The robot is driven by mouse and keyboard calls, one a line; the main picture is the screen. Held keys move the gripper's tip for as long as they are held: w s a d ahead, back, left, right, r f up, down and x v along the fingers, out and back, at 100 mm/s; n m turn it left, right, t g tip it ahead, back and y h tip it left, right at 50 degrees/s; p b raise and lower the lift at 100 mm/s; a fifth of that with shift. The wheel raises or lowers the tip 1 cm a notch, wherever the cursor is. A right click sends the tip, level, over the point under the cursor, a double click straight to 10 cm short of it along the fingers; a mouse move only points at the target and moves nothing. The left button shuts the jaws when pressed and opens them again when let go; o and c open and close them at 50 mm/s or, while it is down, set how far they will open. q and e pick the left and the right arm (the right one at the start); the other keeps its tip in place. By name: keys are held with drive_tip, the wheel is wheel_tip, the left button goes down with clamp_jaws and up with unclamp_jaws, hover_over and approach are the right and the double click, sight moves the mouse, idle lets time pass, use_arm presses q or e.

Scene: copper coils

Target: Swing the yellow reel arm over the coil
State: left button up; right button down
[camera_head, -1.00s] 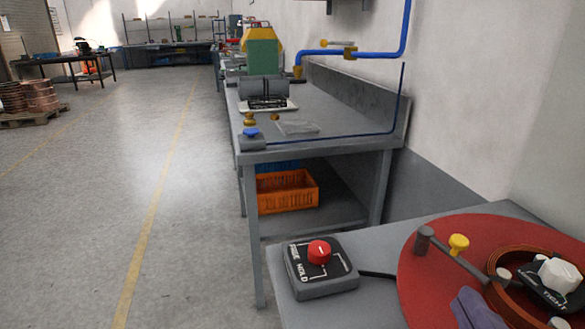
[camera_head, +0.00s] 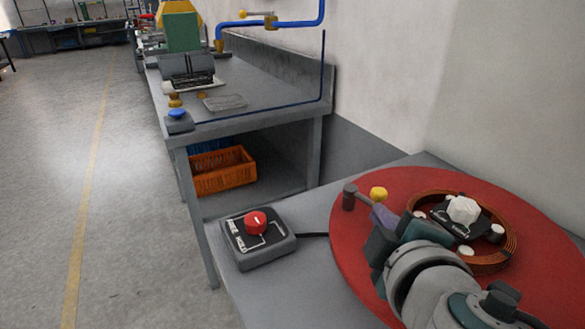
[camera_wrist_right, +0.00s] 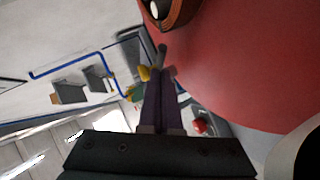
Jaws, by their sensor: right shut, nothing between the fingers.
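The yellow knob (camera_head: 378,194) stands beside a dark grey post (camera_head: 349,197) on the round red disc (camera_head: 345,240). The copper coil (camera_head: 510,245) lies on the disc to the right, around a black hub with a white knob. The grey bar by the yellow knob is mostly hidden by my right gripper (camera_head: 380,214). This gripper is shut and empty, its purple fingertips just in front of the yellow knob; I cannot tell if they touch. In the right wrist view, the yellow knob (camera_wrist_right: 144,73) is just left of the fingertips (camera_wrist_right: 160,73). My left gripper is not in view.
A control box (camera_head: 258,250) with a red knob (camera_head: 255,222) sits left of the disc. A grey workbench (camera_head: 270,100) with an orange crate (camera_head: 222,170) beneath stands behind. A wall borders the right side. Open floor lies left.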

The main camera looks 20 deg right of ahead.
idle(0.3)
drive_tip(key=shift+d+n+y, duration=0.3)
drive_tip(key=shift+y, duration=0.1)
drive_tip(key=shift+d+p, duration=0.1)
drive_tip(key=shift+p, duration=0.2)
drive_tip(key=shift+d+n+t+y, duration=0.25)
drive_tip(key=shift+n+t+y, duration=0.15)
drive_tip(key=shift+n+y, duration=0.25)
drive_tip(key=shift+w+d+n+y+p, duration=0.1)
drive_tip(key=shift+d+n+y+p, duration=0.3)
drive_tip(key=shift+n+y, duration=0.65)
drive_tip(key=shift+d+n+t+y, duration=0.3)
drive_tip(key=shift+y, duration=0.2)
drive_tip(key=shift+d, duration=0.25)
drive_tip(key=shift+w+d, duration=0.25)
drive_tip(key=shift+d, duration=0.35)
drive_tip(key=shift+r, duration=0.1)
